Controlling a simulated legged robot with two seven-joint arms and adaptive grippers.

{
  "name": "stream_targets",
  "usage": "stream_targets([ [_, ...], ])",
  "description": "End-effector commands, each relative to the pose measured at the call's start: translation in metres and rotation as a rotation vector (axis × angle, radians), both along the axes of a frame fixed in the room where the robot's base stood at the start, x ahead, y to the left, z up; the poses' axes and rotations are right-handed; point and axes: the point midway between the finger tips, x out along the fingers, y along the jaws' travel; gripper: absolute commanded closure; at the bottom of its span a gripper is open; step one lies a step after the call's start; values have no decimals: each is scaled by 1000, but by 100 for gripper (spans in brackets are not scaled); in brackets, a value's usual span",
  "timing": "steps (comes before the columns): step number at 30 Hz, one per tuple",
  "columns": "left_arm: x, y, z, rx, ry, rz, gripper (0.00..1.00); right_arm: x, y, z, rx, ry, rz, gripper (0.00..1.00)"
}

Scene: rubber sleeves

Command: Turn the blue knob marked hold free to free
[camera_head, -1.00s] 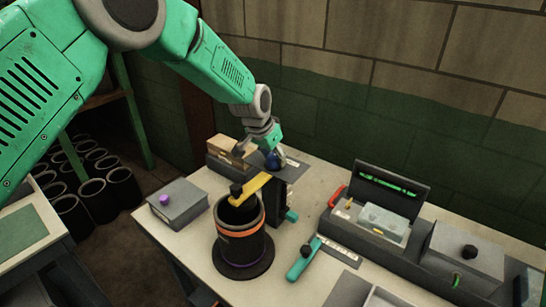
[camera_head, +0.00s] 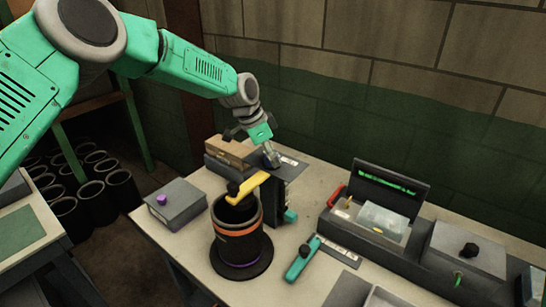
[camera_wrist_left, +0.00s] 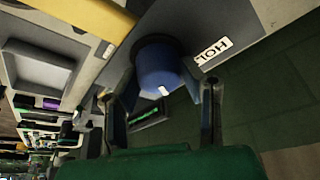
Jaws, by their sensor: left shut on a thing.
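The blue knob (camera_wrist_left: 158,66) shows in the left wrist view, with a pale mark on its front. A white label (camera_wrist_left: 212,54) beside it reads "HOL", the rest hidden by a finger. My left gripper (camera_wrist_left: 165,84) has one finger on each side of the knob and is shut on it. In the head view my left gripper (camera_head: 272,158) comes down onto the knob's dark housing at the back of the bench, and covers most of the knob. My right gripper is in neither view.
A yellow arm (camera_head: 247,187) reaches over a black cylinder (camera_head: 238,245) in front of the knob. A grey box with a purple button (camera_head: 175,204) is at left. A teal-handled tool (camera_head: 303,258) and an open case (camera_head: 370,218) are at right.

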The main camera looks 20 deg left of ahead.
Motion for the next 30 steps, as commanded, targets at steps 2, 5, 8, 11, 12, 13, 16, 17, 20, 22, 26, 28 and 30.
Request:
stream_targets([
  [2,1,1,0,1,-4,-4,94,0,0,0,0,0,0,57],
  [5,1,2,1,1,-4,-7,94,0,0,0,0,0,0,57],
  [8,1,1,1,2,-4,-8,94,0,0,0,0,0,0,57],
  [11,1,1,1,3,-4,-7,94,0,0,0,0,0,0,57],
  [12,1,1,1,3,-4,-7,94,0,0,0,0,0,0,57],
  [13,1,1,1,3,-4,-7,94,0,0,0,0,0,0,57],
  [16,1,1,1,2,-3,-7,45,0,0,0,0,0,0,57],
  [17,1,1,1,2,-3,-7,45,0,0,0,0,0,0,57],
  [20,1,1,1,2,-3,-7,45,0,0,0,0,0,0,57],
  [22,0,1,1,1,-2,-8,45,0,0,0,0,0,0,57],
  [26,0,1,4,1,-3,-7,45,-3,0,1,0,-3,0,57],
  [28,-1,4,11,0,-4,-7,45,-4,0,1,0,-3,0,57],
  [30,-3,7,20,0,-4,-7,45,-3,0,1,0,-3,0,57],
])
